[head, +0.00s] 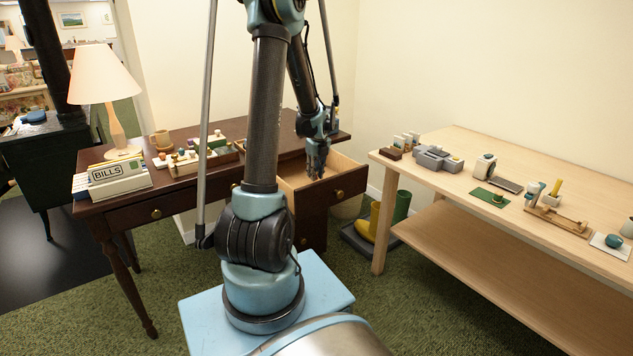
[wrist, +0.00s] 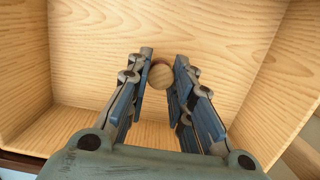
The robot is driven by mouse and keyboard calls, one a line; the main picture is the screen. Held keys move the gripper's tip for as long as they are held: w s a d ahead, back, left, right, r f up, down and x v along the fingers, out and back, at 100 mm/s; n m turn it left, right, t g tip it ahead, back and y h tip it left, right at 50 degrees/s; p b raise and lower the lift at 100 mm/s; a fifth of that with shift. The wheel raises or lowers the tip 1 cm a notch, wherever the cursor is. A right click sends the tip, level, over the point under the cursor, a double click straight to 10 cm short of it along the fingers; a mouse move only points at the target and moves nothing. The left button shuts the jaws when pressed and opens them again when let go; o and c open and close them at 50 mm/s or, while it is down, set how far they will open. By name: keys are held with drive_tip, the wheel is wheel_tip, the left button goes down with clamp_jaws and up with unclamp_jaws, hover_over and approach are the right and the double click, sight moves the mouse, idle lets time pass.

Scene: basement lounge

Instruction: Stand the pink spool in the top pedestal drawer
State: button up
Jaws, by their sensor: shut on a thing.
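The top pedestal drawer (head: 348,186) of the dark desk is pulled open, and its pale wood inside shows. My gripper (head: 317,174) points down over the open drawer in the head view. In the wrist view my gripper (wrist: 160,70) is shut on a small round piece with a pale wood end, taken to be the spool (wrist: 160,76). Only its round end shows; no pink is visible. The drawer's bare wood floor and walls (wrist: 90,45) surround the fingers. I cannot tell whether the spool touches the drawer floor.
The dark desk (head: 180,190) holds a lamp (head: 105,85), a bills box (head: 120,177), a mug (head: 161,139) and a tray of small items (head: 205,160). A light wood table (head: 480,165) with several small items stands right. Yellow and green boots (head: 400,207) stand between them.

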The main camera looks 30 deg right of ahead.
drive_tip(key=shift+f, duration=1.95)
drive_tip(key=o, duration=0.7)
drive_tip(key=shift+f, duration=0.1)
